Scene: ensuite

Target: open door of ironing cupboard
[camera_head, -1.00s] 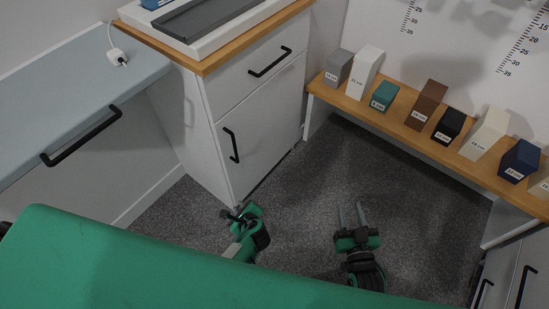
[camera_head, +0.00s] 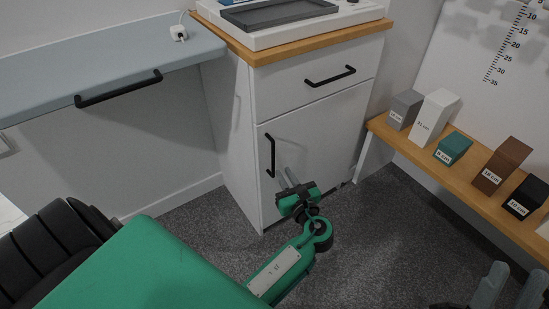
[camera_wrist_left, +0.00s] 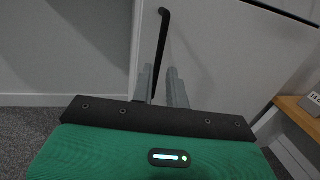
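The white cupboard (camera_head: 318,135) stands in the middle of the head view, with a closed lower door (camera_head: 325,150). A black vertical handle (camera_head: 270,156) is on the door's left side. My left gripper (camera_head: 287,176) is in front of the door, by the handle's lower end. In the left wrist view its two fingers (camera_wrist_left: 160,70) are apart, with the handle (camera_wrist_left: 162,40) running down between them in the picture. I cannot tell whether they touch it. My right gripper (camera_head: 510,285) is at the bottom right corner, its fingers apart and empty.
A closed drawer with a black handle (camera_head: 330,76) is above the door. A grey-blue worktop (camera_head: 100,62) is at left. A wooden bench (camera_head: 430,160) with labelled blocks stands at right. Grey carpet (camera_head: 370,230) is clear before the cupboard.

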